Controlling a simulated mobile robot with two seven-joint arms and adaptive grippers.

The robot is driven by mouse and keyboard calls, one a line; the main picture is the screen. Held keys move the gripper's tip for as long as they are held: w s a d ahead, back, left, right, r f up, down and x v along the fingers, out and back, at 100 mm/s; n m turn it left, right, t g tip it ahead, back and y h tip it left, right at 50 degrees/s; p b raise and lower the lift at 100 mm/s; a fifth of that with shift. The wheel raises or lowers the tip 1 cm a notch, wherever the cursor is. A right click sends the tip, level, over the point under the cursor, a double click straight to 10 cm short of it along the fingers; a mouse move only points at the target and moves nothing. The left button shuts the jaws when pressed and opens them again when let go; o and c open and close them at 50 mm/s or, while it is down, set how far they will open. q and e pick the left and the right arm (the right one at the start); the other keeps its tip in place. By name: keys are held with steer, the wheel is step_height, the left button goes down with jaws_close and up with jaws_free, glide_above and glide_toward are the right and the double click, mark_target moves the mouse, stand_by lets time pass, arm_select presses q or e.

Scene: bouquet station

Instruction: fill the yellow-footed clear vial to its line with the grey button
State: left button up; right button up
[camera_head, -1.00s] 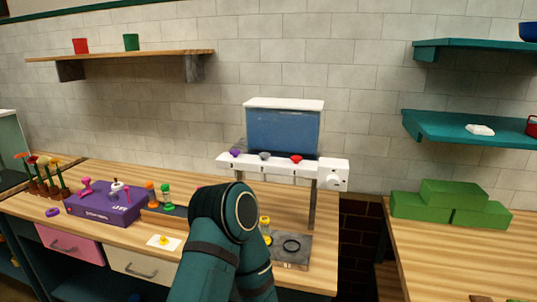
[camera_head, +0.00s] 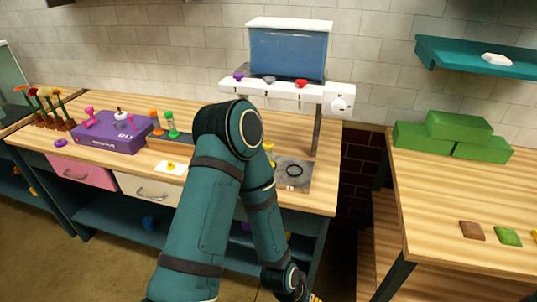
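The grey button (camera_head: 269,80) sits on the white front ledge of the dispenser, between a purple button (camera_head: 238,76) and a red button (camera_head: 301,83). A blue tank (camera_head: 288,52) stands above them. A yellow-ended vial (camera_head: 269,148) shows just right of my bent arm; its lower part is hidden, so I cannot tell its fill or its line. It is near the dark plate (camera_head: 300,178) with a black ring (camera_head: 294,170) below the dispenser. The arm in front folds down to the bottom edge, where its gripper is cut off. No gripper fingers are clearly seen.
An orange vial (camera_head: 155,123) and a green vial (camera_head: 170,124) stand in a wooden rack beside the purple box (camera_head: 107,133). A white card (camera_head: 171,166) bears a yellow piece. Green blocks (camera_head: 455,136) stand on the right table, whose middle is clear.

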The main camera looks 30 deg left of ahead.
arm_select(q)
jaws_close()
stand_by(1.3)
